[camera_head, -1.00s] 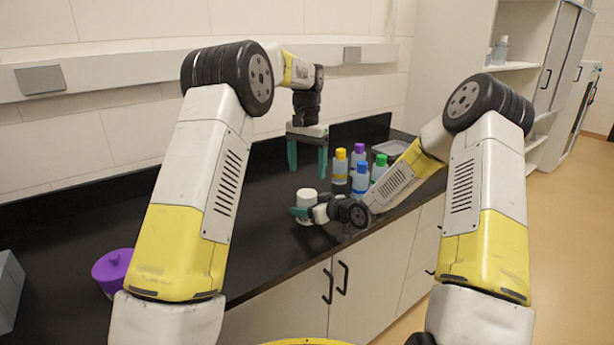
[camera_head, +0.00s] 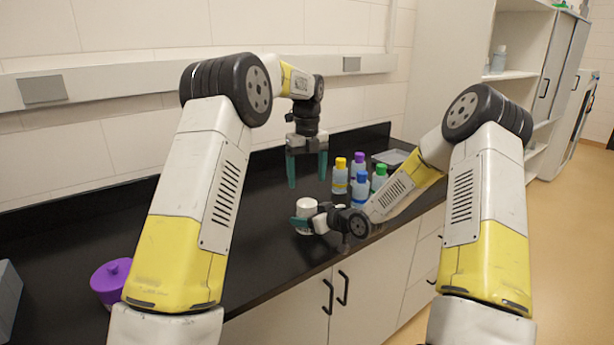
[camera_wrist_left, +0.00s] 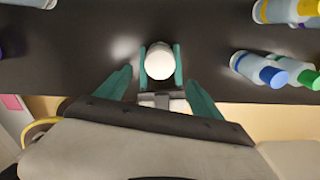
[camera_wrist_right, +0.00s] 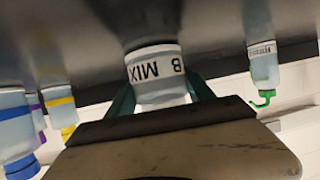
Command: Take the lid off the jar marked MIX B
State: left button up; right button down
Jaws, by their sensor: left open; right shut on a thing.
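The jar marked MIX B (camera_head: 306,209) stands near the front edge of the black counter, its white lid (camera_wrist_left: 159,61) on top. The right wrist view shows its label (camera_wrist_right: 155,68) upside down. My right gripper (camera_wrist_right: 163,95) is shut on the jar, with one teal finger on each side. In the head view my right gripper (camera_head: 305,222) comes in from the right, its near finger hiding part of the jar. My left gripper (camera_head: 307,180) is open and empty, pointing down above the jar. In the left wrist view its fingers are spread wider than the lid.
Several capped bottles stand right of the jar, including ones with yellow (camera_head: 340,178), blue (camera_head: 360,190) and green (camera_head: 379,178) caps. A grey tray (camera_head: 392,157) lies behind them. A purple-lidded container (camera_head: 110,280) stands at the left.

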aim_at(307, 203)
pick_arm(q)
jog(key=shift+m, duration=0.9)
jog(key=shift+f, duration=0.15)
jog(key=shift+m, duration=0.3)
notch_tip(307, 203, down, 8)
jog(key=shift+r, duration=0.15)
